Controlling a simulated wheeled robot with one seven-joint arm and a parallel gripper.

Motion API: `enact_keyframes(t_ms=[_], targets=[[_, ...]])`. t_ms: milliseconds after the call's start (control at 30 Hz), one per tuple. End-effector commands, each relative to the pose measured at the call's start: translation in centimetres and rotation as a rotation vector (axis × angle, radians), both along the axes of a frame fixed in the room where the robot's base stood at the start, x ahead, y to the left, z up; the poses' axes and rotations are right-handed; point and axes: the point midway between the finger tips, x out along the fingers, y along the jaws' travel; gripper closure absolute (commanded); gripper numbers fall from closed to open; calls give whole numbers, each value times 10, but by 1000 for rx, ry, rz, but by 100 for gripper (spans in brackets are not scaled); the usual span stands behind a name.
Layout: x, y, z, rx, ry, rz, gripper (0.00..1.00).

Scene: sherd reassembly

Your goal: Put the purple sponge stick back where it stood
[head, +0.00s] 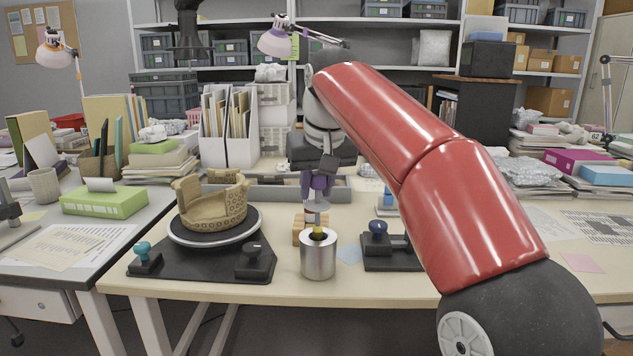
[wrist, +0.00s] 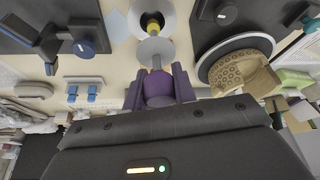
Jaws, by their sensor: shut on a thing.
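The purple sponge stick (wrist: 158,88) is between the fingers of my gripper (wrist: 158,92), which is shut on its purple knob. In the head view the stick's disc (head: 316,206) hangs below my gripper (head: 318,186), above the table. A metal cup (head: 318,262) stands just below and in front, with something yellow and dark in its mouth. The cup also shows in the wrist view (wrist: 139,20), partly behind the disc. I cannot tell whether the stick touches anything.
To the left, a tan broken bowl (head: 215,208) rests on a round turntable (head: 205,239) with knobs. A dark fixture (head: 390,256) with a blue knob is to the right. A long grey tray (head: 265,194) lies behind.

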Motion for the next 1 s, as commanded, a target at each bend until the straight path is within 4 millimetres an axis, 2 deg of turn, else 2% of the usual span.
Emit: enact_keyframes(t_ms=[600, 1000], targets=[[0, 0, -40, 0, 1, 1, 91], [0, 0, -53, 1, 0, 1, 91]])
